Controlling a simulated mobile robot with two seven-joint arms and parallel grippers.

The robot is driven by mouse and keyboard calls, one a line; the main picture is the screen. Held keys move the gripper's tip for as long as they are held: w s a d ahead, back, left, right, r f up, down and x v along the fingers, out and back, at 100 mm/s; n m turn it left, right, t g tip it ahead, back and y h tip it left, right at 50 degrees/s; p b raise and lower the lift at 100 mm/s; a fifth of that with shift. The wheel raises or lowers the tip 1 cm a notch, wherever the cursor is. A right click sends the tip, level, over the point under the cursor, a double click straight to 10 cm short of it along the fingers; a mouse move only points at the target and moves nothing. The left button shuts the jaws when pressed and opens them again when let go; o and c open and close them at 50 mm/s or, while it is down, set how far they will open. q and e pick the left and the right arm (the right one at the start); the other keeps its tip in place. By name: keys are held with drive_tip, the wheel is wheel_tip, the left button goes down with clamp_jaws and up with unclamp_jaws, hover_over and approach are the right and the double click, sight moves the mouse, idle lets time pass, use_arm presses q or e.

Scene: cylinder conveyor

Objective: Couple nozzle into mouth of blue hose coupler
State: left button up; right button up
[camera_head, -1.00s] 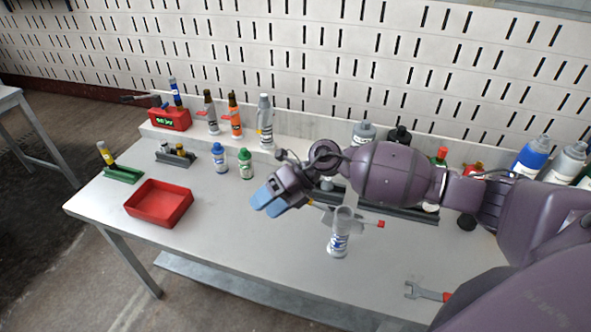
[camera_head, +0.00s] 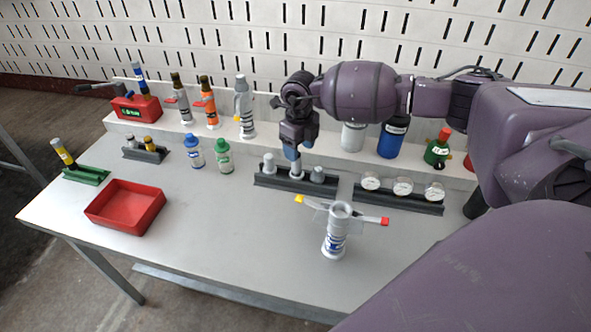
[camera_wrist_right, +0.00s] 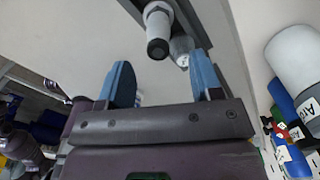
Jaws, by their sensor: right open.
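A grey coupler with an open upward mouth and a blue-and-white label (camera_head: 336,240) stands upright on the table. Yellow- and red-tipped levers stick out at its sides; it may be the blue hose coupler. A dark rack (camera_head: 262,181) behind it holds upright pale fittings, including one at the left (camera_head: 269,163) and one at the right (camera_head: 317,174); which is the nozzle I cannot tell. My right gripper (camera_head: 292,155) points down just above the rack's middle fitting, open and empty. In the right wrist view, a white fitting with a dark end (camera_wrist_right: 157,28) lies beyond the open fingers (camera_wrist_right: 163,82). My left gripper is out of view.
A second rack with round gauges (camera_head: 402,187) stands to the right. Bottles line the raised back shelf (camera_head: 245,110). A red tray (camera_head: 125,207) and blue- and green-capped bottles (camera_head: 222,158) are at the left. The table's front middle is clear around the coupler.

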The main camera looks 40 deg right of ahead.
sight(297, 168)
drive_tip(key=f, duration=0.4)
drive_tip(key=w+f+b, duration=0.1)
drive_tip(key=f, duration=0.1)
drive_tip(key=shift+a+f, duration=0.1)
drive_tip(key=shift+f, duration=0.1)
drive_tip(key=c, duration=1)
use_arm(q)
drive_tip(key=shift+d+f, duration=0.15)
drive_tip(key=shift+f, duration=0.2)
